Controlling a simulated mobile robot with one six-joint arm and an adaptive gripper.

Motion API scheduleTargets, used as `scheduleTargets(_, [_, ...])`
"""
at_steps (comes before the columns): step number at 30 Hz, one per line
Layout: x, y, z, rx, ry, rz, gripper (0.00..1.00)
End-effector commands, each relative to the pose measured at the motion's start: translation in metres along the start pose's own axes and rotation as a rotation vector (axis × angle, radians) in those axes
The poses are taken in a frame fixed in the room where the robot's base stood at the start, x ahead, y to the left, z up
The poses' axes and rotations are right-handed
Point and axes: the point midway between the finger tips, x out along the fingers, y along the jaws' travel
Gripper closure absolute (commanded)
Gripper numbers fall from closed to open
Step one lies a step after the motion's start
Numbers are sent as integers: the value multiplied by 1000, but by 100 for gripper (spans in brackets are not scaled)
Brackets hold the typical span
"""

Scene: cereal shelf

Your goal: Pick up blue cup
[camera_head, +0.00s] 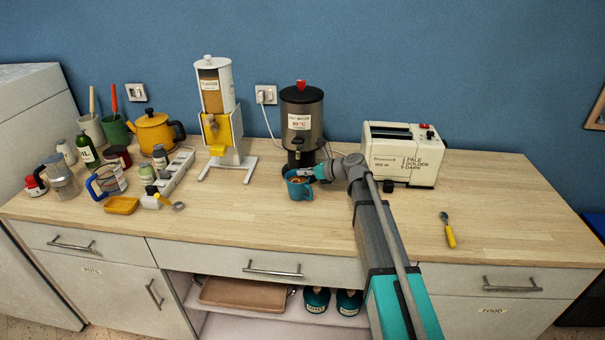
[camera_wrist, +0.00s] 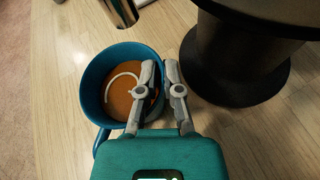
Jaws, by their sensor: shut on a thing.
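The blue cup (camera_head: 297,191) stands on the wooden counter in front of the hot water urn. In the wrist view the cup (camera_wrist: 91,80) is seen from above, with an orange-brown inside and a pale curved mark in it. My gripper (camera_head: 312,172) reaches the cup from the right. In the wrist view my gripper (camera_wrist: 160,70) is shut on the cup's right wall at the rim, one finger on the inner side and one outside. The fingers hide part of the rim. Whether the cup is clear of the counter cannot be told.
The hot water urn (camera_head: 301,117) is close behind the cup; its dark base (camera_wrist: 235,60) is right beside my fingers. A toaster (camera_head: 403,153) is to the right, a dispenser (camera_head: 217,110) to the left. A yellow-handled spoon (camera_head: 449,235) lies at right. The front counter is clear.

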Motion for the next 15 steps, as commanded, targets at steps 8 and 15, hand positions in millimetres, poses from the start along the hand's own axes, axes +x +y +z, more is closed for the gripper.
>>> scheduleTargets(8, [-3, 1, 7, 1, -1, 1, 100])
scheduleTargets(15, [-6, 3, 16, 1, -1, 1, 100])
